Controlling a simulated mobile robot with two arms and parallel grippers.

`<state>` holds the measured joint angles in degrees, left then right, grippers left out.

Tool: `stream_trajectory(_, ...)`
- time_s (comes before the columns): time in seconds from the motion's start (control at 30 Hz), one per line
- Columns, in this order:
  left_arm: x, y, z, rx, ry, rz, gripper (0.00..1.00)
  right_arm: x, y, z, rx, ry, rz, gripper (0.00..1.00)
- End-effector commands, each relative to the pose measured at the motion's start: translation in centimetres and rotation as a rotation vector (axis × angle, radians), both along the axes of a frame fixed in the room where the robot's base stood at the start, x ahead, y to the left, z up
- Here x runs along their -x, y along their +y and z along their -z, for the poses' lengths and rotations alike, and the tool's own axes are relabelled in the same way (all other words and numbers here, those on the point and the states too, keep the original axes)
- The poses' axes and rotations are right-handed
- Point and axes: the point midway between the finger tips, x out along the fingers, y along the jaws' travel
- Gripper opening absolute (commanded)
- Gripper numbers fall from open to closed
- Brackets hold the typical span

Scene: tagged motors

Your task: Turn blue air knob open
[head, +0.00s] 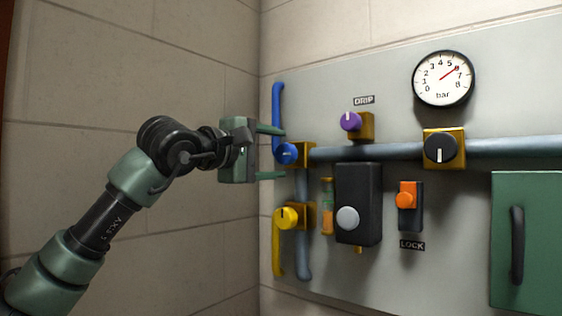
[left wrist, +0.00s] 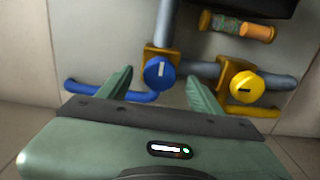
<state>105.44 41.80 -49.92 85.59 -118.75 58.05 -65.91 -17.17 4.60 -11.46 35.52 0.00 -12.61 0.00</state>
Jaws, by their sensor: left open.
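The blue knob (head: 287,153) sits on a yellow valve block at the left end of the horizontal grey pipe, with a blue hose beside it. In the left wrist view the blue knob (left wrist: 158,72) shows a white line running roughly up and down the picture. My left gripper (head: 270,152) is open and points at the panel. Its two green fingers (left wrist: 160,90) appear on either side of the blue knob, with gaps to it. I cannot tell whether the fingertips reach past the knob's face. My right gripper is not in view.
A yellow knob (head: 286,218) sits below the blue one. A purple knob (head: 350,121), black knob (head: 440,149), orange lock switch (head: 407,195) and black box (head: 357,205) are to the right. A gauge (head: 443,78) and green door (head: 535,240) are farther right. A wall stands at left.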

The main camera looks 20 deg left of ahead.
Motion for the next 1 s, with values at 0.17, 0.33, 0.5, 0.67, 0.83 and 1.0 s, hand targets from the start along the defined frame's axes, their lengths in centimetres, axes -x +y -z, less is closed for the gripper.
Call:
stream_trajectory(0.17, 3.0, 1.1, 0.5, -0.001, -0.004, -0.001, 0.65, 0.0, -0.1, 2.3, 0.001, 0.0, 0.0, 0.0)
stream_trajectory(0.33, 4.7, 1.7, 0.3, -0.001, 0.0, -0.001, 0.65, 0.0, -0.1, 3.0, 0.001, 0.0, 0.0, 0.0)
stream_trajectory(0.5, 5.1, 1.8, 0.1, -0.001, 0.001, 0.0, 0.65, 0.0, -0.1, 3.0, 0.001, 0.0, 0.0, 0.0)
stream_trajectory(0.67, 5.0, 1.8, 0.1, -0.001, 0.001, 0.0, 0.65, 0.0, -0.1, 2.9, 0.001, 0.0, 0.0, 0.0)
stream_trajectory(0.83, 5.0, 1.8, 0.1, -0.001, 0.001, 0.0, 0.65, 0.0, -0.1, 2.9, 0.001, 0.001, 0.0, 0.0)
stream_trajectory(1.0, 5.0, 1.8, 0.1, -0.001, 0.001, 0.0, 0.65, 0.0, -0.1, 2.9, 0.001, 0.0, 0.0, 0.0)
